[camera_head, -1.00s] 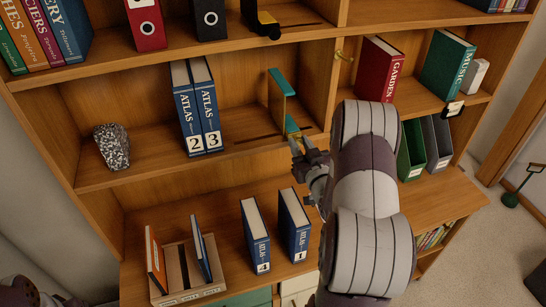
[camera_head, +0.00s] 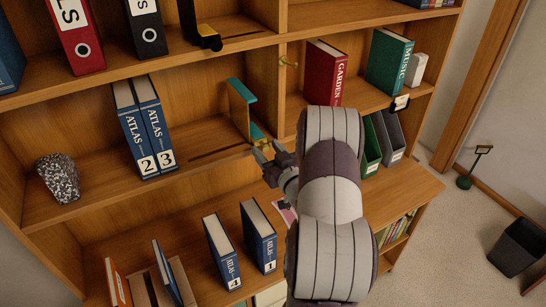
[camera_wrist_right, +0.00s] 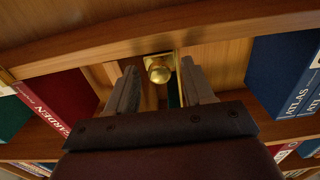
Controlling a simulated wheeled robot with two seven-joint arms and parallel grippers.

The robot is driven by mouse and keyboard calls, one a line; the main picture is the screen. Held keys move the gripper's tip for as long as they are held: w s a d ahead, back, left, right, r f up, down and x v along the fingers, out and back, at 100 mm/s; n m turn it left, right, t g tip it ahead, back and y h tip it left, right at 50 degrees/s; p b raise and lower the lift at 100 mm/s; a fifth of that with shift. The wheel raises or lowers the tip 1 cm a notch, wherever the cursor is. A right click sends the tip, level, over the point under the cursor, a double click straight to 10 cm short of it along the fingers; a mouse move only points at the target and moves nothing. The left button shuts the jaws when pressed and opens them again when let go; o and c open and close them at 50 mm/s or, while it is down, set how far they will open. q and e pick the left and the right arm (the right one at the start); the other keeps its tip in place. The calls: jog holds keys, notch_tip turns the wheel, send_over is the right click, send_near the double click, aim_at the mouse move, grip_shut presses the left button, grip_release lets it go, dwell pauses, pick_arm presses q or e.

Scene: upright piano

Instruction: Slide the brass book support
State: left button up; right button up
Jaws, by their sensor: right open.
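The brass book support (camera_head: 243,106), an upright plate with a teal face and brass edge, stands on the middle shelf, right of the atlases. A dark slot runs along the shelf front beside its foot. In the right wrist view its brass knob (camera_wrist_right: 158,69) shows between the fingertips. My right gripper (camera_head: 265,152) is open just in front of the support's foot, with one finger on each side of the knob. Whether the fingers touch it cannot be told. Atlas 2 (camera_head: 133,134) and atlas 3 (camera_head: 155,126) stand together to the left. My left gripper is out of view.
A speckled stone (camera_head: 59,178) sits at the shelf's left. Atlas 4 (camera_head: 222,250) and atlas 1 (camera_head: 259,236) stand on the lower surface. The shelf between atlas 3 and the support is clear.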

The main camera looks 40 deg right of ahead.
jog(key=b+v, duration=0.3)
jog(key=v, duration=0.9)
jog(key=shift+b, duration=0.3)
jog(key=shift+s+a, duration=0.1)
jog(key=shift+s, duration=0.05)
